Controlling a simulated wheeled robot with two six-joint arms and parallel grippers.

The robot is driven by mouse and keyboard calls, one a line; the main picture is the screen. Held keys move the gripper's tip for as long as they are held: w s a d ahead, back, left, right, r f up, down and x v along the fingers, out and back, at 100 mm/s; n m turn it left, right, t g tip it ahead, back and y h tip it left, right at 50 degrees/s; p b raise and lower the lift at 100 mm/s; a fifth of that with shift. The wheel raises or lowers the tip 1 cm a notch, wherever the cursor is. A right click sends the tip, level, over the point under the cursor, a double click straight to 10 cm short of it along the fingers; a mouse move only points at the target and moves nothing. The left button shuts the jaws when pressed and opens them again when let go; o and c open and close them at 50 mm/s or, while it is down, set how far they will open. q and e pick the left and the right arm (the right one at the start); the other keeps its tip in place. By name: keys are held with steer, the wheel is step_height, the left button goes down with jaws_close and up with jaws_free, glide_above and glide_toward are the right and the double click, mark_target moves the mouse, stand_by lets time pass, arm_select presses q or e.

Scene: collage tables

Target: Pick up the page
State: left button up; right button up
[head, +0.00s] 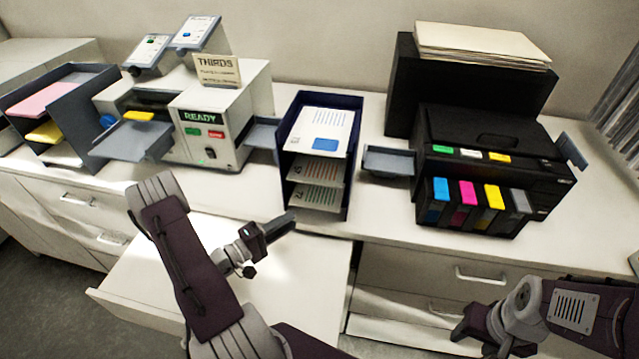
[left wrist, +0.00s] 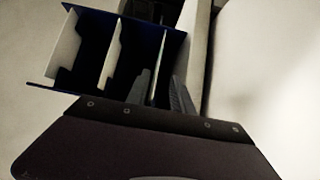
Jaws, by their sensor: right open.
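A navy tray rack (head: 351,180) stands at the table's front edge, holding pages on stacked levels. The top page (head: 330,121) is white with blue print and a blue block. A middle page (head: 315,169) and a lower page (head: 313,198) lie below it. That view shows the rack (left wrist: 150,35) turned sideways. My right gripper (head: 468,333) is open at the lower right, partly cropped.
A grey machine marked READY (head: 203,116) stands left of the rack, with a THIRDS sign (head: 217,70). A black printer (head: 490,150) with coloured cartridges is to the right. A drawer (head: 135,270) stands open under my left arm. A paper sorter (head: 75,110) is far left.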

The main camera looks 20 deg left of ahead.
mark_target(315, 208)
arm_select(q)
steer(key=w+d, duration=0.1)
steer(key=w+d+p, duration=0.1)
steer(key=w+d, duration=0.1)
steer(key=shift+w+r, duration=0.25)
steer(key=shift+w, duration=0.1)
steer(key=shift+a+f, duration=0.1)
steer(key=shift+a, duration=0.05)
steer(key=shift+w+p, duration=0.2)
steer(key=shift+p, duration=0.3)
steer(key=p+x, duration=0.2)
steer(key=x, duration=0.2)
steer(key=shift+w+d, duration=0.35)
steer(key=shift+w, duration=0.05)
arm_select(e)
steer(key=r, duration=0.2)
steer(key=d+r, duration=0.1)
steer(key=r, duration=0.1)
steer(key=shift+w, duration=0.15)
arm_select(q)
steer(key=shift+s+a, duration=0.15)
steer(key=shift+a, duration=0.05)
jaws_close()
arm_select(e)
steer(key=shift+a, duration=0.1)
